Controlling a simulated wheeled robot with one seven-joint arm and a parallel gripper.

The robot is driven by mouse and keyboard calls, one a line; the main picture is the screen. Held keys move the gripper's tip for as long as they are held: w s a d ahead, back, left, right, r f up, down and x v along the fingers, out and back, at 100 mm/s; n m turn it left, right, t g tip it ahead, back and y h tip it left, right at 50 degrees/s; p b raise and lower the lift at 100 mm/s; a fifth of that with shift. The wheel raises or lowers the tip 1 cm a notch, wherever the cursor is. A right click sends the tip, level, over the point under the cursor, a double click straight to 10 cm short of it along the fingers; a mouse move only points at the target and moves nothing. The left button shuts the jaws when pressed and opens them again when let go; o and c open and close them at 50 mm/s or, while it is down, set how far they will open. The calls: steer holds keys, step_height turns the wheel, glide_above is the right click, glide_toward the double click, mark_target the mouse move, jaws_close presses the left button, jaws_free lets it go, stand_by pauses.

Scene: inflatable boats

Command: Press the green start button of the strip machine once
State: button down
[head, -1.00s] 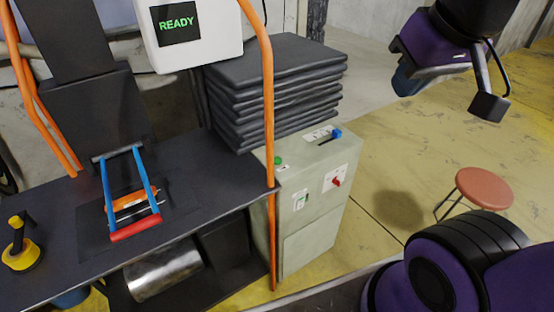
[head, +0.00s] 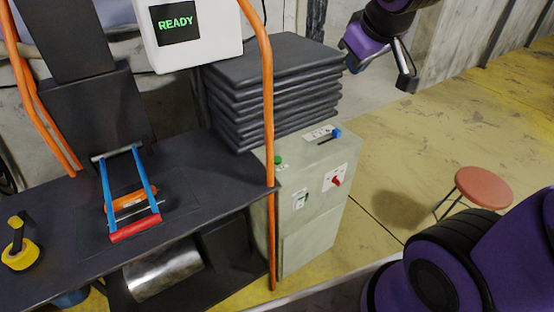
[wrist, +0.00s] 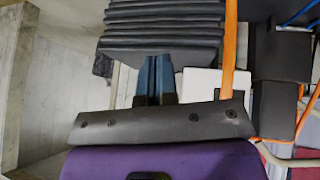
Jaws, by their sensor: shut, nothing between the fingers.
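The green start button (head: 278,161) sits on the top left of the pale grey-green control cabinet (head: 310,245), close beside an orange upright tube. A white box with a screen (head: 177,23) reads READY in green. My gripper (head: 351,64) hangs at the upper right in the head view, beyond and above the cabinet, apart from the button. In the wrist view the blue fingers (wrist: 155,62) are together with nothing between them, pointing toward the dark stack. I cannot make out the button in the wrist view.
A stack of dark sheets (head: 275,85) rises behind the cabinet. The orange tube (head: 267,110) passes in front of it. The cabinet also carries a blue lever (head: 336,133) and a red knob (head: 337,182). A red stool (head: 483,188) stands right; yellow floor between is clear.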

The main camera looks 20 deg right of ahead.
steer(key=w+f+n+t, duration=0.1)
steer(key=w+f+n, duration=0.2)
steer(key=w+f, duration=0.5)
steer(key=n+y, duration=0.5)
steer(key=n, duration=0.3)
glide_above(276, 160)
step_height(276, 160, down, 20)
steer(key=shift+f, duration=0.1)
steer(key=shift+f, duration=4.3)
steer(key=shift+f, duration=0.4)
